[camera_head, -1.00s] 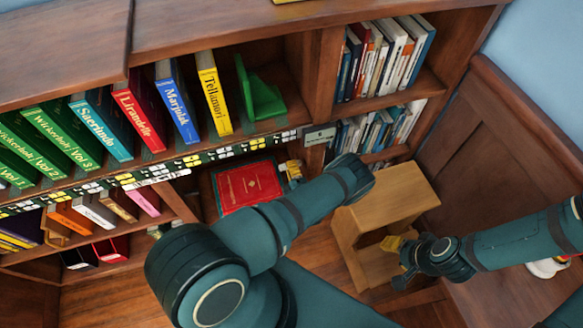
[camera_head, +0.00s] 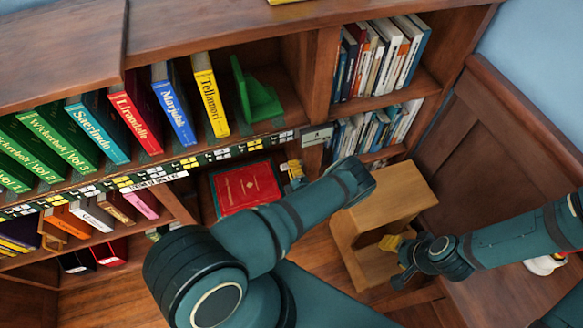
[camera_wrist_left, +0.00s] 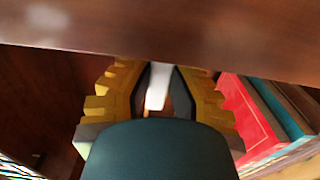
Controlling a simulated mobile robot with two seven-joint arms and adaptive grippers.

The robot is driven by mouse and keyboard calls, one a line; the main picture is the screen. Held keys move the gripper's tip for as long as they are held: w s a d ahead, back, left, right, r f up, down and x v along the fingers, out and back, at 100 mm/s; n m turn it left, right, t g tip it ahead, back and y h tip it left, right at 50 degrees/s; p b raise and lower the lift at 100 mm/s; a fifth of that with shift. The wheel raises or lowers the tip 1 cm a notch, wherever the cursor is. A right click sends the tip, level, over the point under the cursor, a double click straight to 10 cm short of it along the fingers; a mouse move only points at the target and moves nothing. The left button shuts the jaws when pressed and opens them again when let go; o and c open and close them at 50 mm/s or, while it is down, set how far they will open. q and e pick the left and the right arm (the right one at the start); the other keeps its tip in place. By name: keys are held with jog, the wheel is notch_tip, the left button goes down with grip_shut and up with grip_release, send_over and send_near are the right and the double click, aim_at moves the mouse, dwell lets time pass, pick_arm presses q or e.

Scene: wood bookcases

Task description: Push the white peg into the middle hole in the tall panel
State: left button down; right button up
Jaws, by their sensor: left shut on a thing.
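My left gripper (camera_head: 292,172) shows as a small yellow part beside the shelf front in the head view, partly hidden behind my own arm. In the left wrist view its yellow and dark fingers (camera_wrist_left: 158,78) are shut on the white peg (camera_wrist_left: 157,92). The peg's far end lies close under a dark wood surface (camera_wrist_left: 160,42); I cannot tell if they touch. I cannot tell which wood part is the tall panel, and no hole is visible. My right gripper (camera_head: 390,243) is in front of the wooden stool, its opening unclear.
Upright books (camera_head: 172,105) fill the upper shelf, beside a green bookend (camera_head: 257,98). A red book (camera_head: 245,187) lies flat below. A wooden stool (camera_head: 400,190) stands right of my left arm. Red and teal books (camera_wrist_left: 250,115) stand close right of the left gripper.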

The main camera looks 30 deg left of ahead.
pick_arm(q)
jog(key=shift+w+d, duration=0.75)
jog(key=shift+w, duration=0.15)
jog(key=c, duration=0.9)
grip_release()
jog(key=shift+o, duration=0.2)
jog(key=shift+d, duration=0.1)
jog(key=v, duration=1.2)
jog(key=shift+o, duration=0.2)
jog(key=shift+s, duration=0.1)
